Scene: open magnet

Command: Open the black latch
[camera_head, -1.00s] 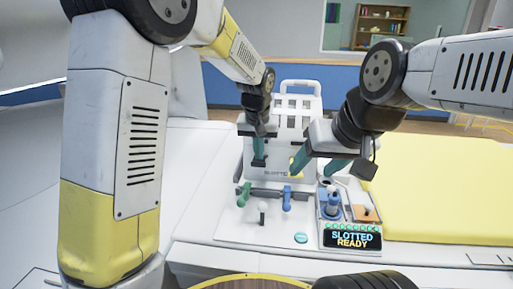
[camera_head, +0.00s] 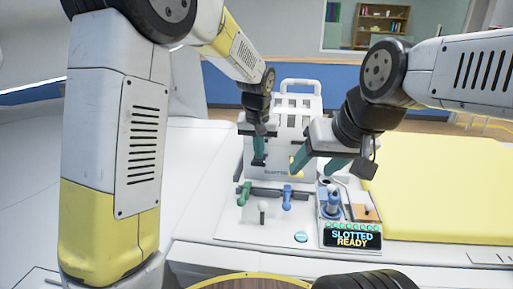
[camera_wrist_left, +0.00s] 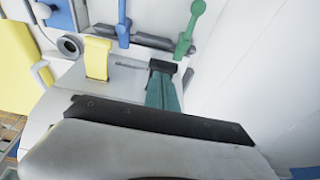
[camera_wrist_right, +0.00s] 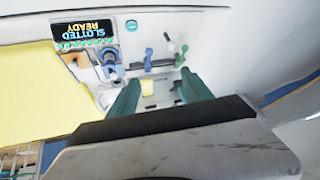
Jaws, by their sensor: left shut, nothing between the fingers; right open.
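The black latch (camera_wrist_left: 163,66) is a small dark block on the white slotted panel, with a thin grey rod beside it. In the right wrist view a dark piece (camera_wrist_right: 178,85) shows at the same place.
A yellow latch (camera_wrist_left: 97,58) sits beside the black one. Green (camera_head: 243,194) and blue (camera_head: 287,198) handles stand on a dark bar in front of the panel. A display reading "SLOTTED READY" (camera_head: 352,238) is at front right. A yellow pad (camera_head: 440,190) lies to the right.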

